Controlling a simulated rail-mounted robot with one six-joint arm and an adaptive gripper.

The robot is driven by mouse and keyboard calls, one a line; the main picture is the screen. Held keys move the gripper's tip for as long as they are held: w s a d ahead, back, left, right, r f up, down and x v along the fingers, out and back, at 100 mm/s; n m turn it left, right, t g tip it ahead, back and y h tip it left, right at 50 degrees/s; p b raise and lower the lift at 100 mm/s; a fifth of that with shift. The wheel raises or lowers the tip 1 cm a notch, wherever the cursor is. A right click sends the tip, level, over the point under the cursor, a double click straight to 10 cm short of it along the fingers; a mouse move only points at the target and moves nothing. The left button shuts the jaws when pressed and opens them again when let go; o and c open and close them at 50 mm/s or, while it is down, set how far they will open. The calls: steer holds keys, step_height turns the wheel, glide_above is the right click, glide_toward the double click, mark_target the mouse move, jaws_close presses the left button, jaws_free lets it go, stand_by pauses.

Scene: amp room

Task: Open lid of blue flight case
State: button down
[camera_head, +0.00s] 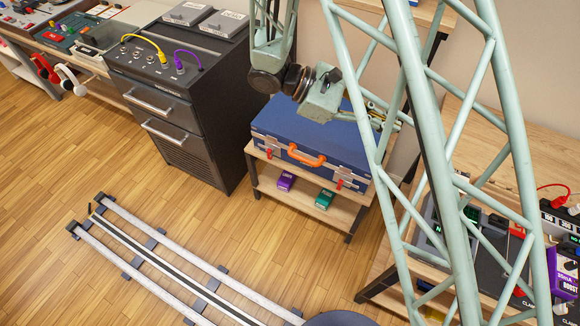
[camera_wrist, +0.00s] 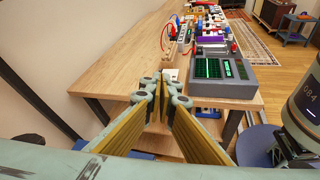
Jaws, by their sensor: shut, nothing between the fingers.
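The blue flight case (camera_head: 285,127) sits on a small wooden stand in the head view, its lid down. Its front has an orange handle (camera_head: 306,156) and two red latches, one on the left (camera_head: 269,152) and one on the right (camera_head: 339,184). My gripper (camera_head: 398,115) is above the right rear of the case, pointing right, partly hidden by my arm's green lattice. In the wrist view my gripper (camera_wrist: 163,88) is shut and empty, aimed toward a wooden bench. The case cannot be made out in the wrist view.
The stand (camera_head: 302,202) holds a purple box (camera_head: 286,181) and a green box (camera_head: 325,199) on its lower shelf. A dark drawer cabinet (camera_head: 172,105) stands close on the left. A wooden bench (camera_wrist: 115,70) with electronics is on the right. Floor in front is open beside my rails.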

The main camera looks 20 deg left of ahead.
steer(key=w+a+f+n+t+b, duration=0.2)
steer(key=a+f+n+t, duration=0.8)
steer(key=a+f, duration=0.95)
steer(key=s+a+f+n+t+y, duration=0.2)
steer(key=s+a+f+y, duration=0.1)
steer(key=f, duration=0.5)
steer(key=s+a+f+n+t+y+b, duration=0.1)
steer(key=s+a+f+n+t+y, duration=0.2)
steer(key=f, duration=0.5)
steer(key=s+a+f+n+t+y, duration=0.3)
steer(key=a+f+y, duration=0.1)
steer(key=f, duration=0.4)
steer(key=shift+s+a+f+b, duration=0.15)
steer(key=shift+a+f+b, duration=0.1)
steer(key=shift+a+b, duration=0.15)
steer(key=w+d+r+b, duration=0.2)
steer(key=w+r, duration=0.3)
steer(key=w, duration=0.7)
steer(key=shift+r, duration=0.15)
